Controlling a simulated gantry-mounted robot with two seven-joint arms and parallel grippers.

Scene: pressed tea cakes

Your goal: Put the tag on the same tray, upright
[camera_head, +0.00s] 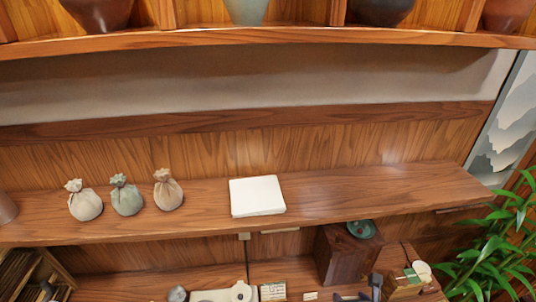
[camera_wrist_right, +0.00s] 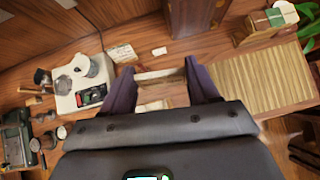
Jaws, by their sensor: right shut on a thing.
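My right gripper (camera_wrist_right: 162,88) has dark purple fingers, shut on a flat wood-coloured piece with pale edges (camera_wrist_right: 160,75), perhaps the tag. It spans the gap between the fingers; its lower part is partly hidden by the gripper body. In the head view the right gripper (camera_head: 362,293) shows only in part at the bottom edge. A white tray (camera_wrist_right: 66,103) lies left of the gripper, holding a pale round object (camera_wrist_right: 80,65) and a dark block with red and green (camera_wrist_right: 92,96). The tray (camera_head: 205,296) is cut off in the head view. My left gripper is not visible.
A printed card (camera_wrist_right: 122,53) and a small white block (camera_wrist_right: 160,51) lie behind the gripper. A slatted mat (camera_wrist_right: 262,75) lies right. A dark wooden cabinet (camera_head: 345,252) stands behind. Above, a shelf (camera_head: 340,200) carries three pouches (camera_head: 127,199) and a white slab (camera_head: 256,195).

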